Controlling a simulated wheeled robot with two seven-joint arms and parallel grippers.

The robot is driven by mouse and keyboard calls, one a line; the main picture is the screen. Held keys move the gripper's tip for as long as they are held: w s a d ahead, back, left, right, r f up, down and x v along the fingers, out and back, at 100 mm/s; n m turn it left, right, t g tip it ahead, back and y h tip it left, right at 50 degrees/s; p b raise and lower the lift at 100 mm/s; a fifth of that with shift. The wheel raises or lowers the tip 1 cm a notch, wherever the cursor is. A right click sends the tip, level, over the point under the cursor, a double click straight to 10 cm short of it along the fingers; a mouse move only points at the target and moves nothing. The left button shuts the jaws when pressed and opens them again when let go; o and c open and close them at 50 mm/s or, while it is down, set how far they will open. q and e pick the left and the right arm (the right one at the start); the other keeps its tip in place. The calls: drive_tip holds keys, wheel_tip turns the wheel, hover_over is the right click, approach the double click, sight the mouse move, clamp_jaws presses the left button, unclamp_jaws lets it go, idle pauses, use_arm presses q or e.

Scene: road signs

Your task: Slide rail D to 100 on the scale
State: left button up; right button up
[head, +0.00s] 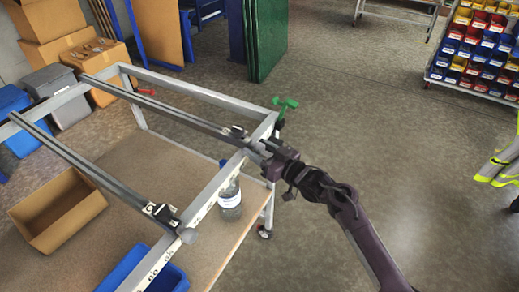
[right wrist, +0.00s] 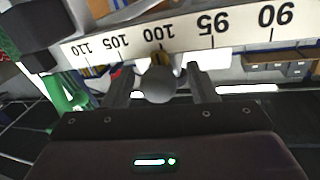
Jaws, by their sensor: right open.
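Two grey rails lie across a metal frame in the head view, a far rail (head: 165,108) and a near rail (head: 85,165). I cannot read which is D. My right gripper (head: 264,148) is at the front end of the far rail. In the right wrist view a grey round knob (right wrist: 161,85) sits between the open fingers of my right gripper (right wrist: 162,88), with no clear grip on it. Behind it is the white scale (right wrist: 190,35), upside down, with 90 to 110 showing. A yellowish pointer (right wrist: 160,60), partly hidden by the knob, is near 100. My left gripper is out of view.
A green clamp (head: 285,106) stands at the frame's corner, close to my right gripper. A bottle (head: 230,195), a cardboard box (head: 55,215) and a blue bin (head: 140,272) are on the shelf below. The floor to the right is mostly clear.

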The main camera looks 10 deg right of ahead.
drive_tip(key=b+v, duration=0.1)
drive_tip(key=v, duration=0.6)
drive_tip(key=shift+s+d, duration=0.25)
drive_tip(key=shift+d, duration=0.05)
drive_tip(key=shift+f, duration=0.15)
drive_tip(key=s+d+f+m+g+h, duration=0.15)
drive_tip(key=s+f, duration=0.25)
drive_tip(key=f, duration=0.7)
drive_tip(key=s+d+f+m+g+h, duration=0.1)
drive_tip(key=s+d+f+h, duration=0.2)
drive_tip(key=f, duration=0.8)
drive_tip(key=s+d+f+m+g+h, duration=0.2)
drive_tip(key=s+d+f+h, duration=0.15)
drive_tip(key=f, duration=0.75)
drive_tip(key=s+d+f+g+h, duration=0.1)
drive_tip(key=s+f+g, duration=0.1)
drive_tip(key=s+f, duration=0.5)
drive_tip(key=s+d+f+g+h, duration=0.1)
drive_tip(key=s+f+g, duration=0.2)
drive_tip(key=s, duration=1.4)
drive_tip(key=s+d+f+g+h, duration=0.1)
drive_tip(key=s+f+g, duration=0.2)
drive_tip(key=s+f, duration=0.8)
drive_tip(key=shift+s+d+h, duration=0.15)
drive_tip(key=shift+s+h, duration=0.25)
drive_tip(key=shift+s, duration=0.45)
